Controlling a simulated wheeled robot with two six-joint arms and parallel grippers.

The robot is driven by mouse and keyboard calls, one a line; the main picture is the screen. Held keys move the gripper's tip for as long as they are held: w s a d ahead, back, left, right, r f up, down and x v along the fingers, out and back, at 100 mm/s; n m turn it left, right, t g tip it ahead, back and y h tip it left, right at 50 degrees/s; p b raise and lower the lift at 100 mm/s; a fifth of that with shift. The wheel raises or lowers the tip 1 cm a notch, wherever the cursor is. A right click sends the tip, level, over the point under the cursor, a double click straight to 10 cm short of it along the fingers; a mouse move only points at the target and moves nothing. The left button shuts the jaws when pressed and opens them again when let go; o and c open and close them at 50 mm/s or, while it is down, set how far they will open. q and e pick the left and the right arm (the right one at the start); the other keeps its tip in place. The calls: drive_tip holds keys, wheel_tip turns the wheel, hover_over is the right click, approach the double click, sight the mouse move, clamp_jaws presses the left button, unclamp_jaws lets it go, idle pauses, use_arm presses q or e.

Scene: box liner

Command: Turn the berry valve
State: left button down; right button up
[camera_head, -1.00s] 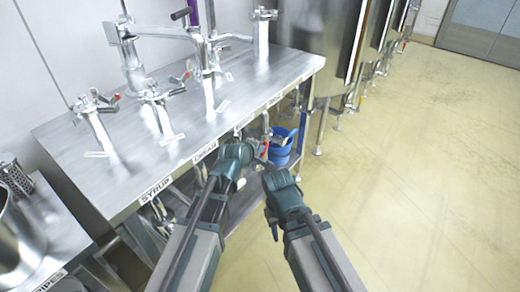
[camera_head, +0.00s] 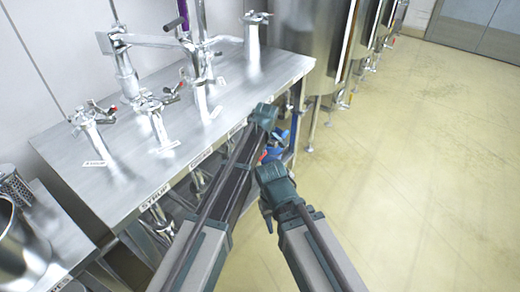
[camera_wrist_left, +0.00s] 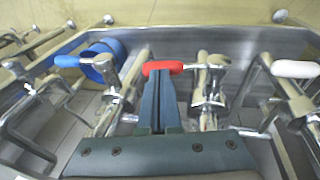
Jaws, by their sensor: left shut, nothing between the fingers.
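A valve with a red handle (camera_wrist_left: 163,68) is in the middle of the left wrist view, with a metal body (camera_wrist_left: 209,84) to its right. I cannot read a berry label on any valve. My left gripper (camera_wrist_left: 160,78) is shut and empty, its fingertips overlapping the red handle's lower edge; I cannot tell whether they touch. In the head view my left gripper (camera_head: 265,117) is by the table's front edge, its fingers hidden. A bit of red (camera_head: 264,156) shows below it. My right gripper (camera_head: 274,186) is lower and nearer, its fingers unclear.
A valve with a blue handle (camera_wrist_left: 68,61) and a blue container (camera_wrist_left: 105,58) are to the left in the wrist view; a white handle (camera_wrist_left: 297,69) is to the right. The steel table (camera_head: 120,178) carries several taps. The floor on the right is clear.

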use_arm(q)
drive_tip(key=shift+w+d+f+b, duration=0.15)
drive_tip(key=shift+f+b, duration=0.15)
drive_tip(key=shift+f, duration=0.05)
drive_tip(key=shift+w+d+f+b, duration=0.15)
drive_tip(key=shift+f+b, duration=0.15)
drive_tip(key=shift+f, duration=0.05)
use_arm(e)
drive_tip(key=shift+f, duration=0.7)
